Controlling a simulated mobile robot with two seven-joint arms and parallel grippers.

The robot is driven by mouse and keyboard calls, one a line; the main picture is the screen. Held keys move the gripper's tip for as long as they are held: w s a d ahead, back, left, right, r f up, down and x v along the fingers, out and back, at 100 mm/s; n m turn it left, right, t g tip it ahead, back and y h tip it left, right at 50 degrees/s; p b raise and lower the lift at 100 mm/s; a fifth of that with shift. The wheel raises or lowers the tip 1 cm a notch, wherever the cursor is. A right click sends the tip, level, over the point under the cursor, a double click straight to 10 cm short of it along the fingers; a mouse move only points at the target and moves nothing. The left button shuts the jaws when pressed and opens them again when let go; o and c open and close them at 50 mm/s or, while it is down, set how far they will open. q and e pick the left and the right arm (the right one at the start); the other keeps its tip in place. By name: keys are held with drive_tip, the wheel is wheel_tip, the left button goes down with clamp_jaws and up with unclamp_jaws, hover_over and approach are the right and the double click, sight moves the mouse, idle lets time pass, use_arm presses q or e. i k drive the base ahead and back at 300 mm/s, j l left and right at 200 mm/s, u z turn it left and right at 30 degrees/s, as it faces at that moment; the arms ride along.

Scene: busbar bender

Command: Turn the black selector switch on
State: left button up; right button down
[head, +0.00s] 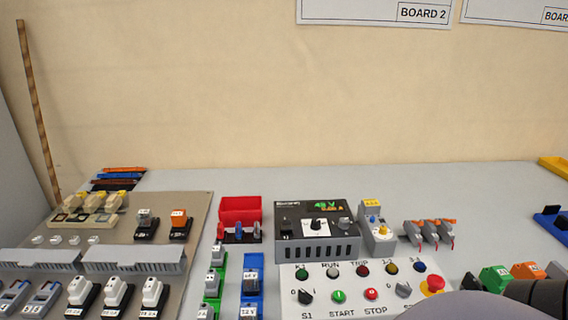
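A white control panel (322,274) lies at the bottom centre. A black selector switch (306,296) sits at its lower left, above the label S1, with a 0 mark to its left. Its handle looks slanted; the exact position is too small to tell. A second dark selector knob (404,290) sits at the panel's lower right, its label partly hidden by a grey rounded shape, probably part of my arm. Between them are a green START button (338,296) and a red STOP button (371,294). Neither gripper is in view.
A red mushroom button (433,285) stands at the panel's right. Behind the panel is a dark grey box (317,247) with a knob. A red bin (240,210) and terminal blocks stand to the left.

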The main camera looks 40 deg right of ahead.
sight(304, 297)
drive_tip(key=z, duration=1.9)
drive_tip(key=k+j+z, duration=0.1)
drive_tip(key=z, duration=0.25)
drive_tip(key=j, duration=0.1)
